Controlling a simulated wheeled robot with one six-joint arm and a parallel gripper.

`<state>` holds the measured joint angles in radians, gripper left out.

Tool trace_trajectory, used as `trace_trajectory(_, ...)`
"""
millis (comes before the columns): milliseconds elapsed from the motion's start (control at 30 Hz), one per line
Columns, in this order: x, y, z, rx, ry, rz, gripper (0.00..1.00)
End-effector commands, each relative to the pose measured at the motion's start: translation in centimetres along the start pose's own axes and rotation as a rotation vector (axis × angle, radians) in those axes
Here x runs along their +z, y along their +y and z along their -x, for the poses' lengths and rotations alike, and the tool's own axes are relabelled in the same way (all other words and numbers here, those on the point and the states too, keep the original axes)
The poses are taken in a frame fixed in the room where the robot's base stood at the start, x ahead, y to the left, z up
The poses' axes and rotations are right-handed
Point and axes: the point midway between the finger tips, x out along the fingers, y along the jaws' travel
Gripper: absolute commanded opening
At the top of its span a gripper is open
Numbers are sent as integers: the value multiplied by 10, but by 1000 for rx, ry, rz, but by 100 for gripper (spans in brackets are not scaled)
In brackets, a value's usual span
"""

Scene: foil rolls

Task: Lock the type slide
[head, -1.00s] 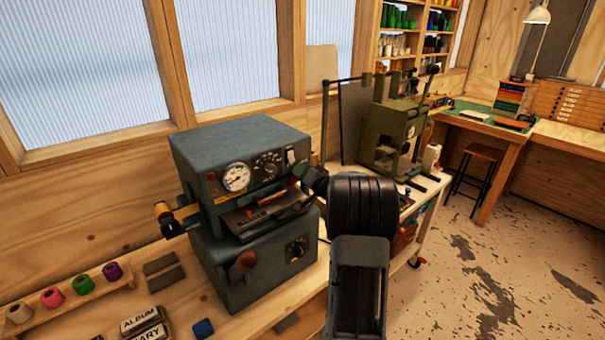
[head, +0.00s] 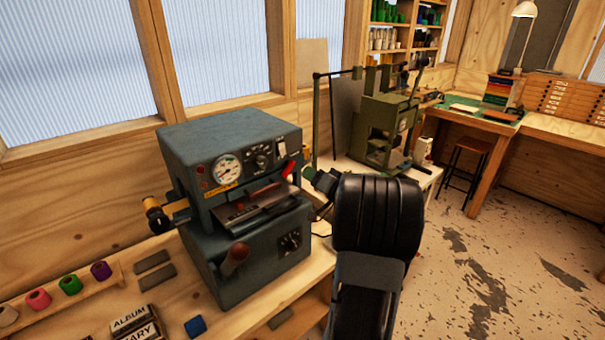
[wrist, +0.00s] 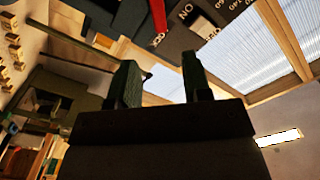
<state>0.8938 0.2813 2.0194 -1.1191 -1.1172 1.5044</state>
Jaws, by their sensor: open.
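The grey-blue foil press (head: 240,155) stands on the bench, with the dark type slide (head: 255,208) in its front opening. A red lever (head: 288,171) sticks up at a tilt at the right end of the opening. In the wrist view the red lever (wrist: 158,14) is at the top edge, beside partly visible lettering ending in "OCK". My gripper (head: 311,176) is just right of the lever, mostly hidden by my own arm. In the wrist view my gripper (wrist: 160,78) shows two separated fingers with nothing between them, apart from the lever.
A green press (head: 385,130) stands behind my arm to the right.

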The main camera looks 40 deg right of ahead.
Motion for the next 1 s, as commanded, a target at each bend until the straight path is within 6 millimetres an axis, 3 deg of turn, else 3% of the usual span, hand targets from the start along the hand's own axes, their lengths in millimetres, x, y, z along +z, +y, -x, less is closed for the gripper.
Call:
trace_trajectory(100,0,1,20,1,2,0,45)
trace_trajectory(333,0,0,40,1,1,0,45)
trace_trajectory(1000,0,0,43,0,-1,0,45)
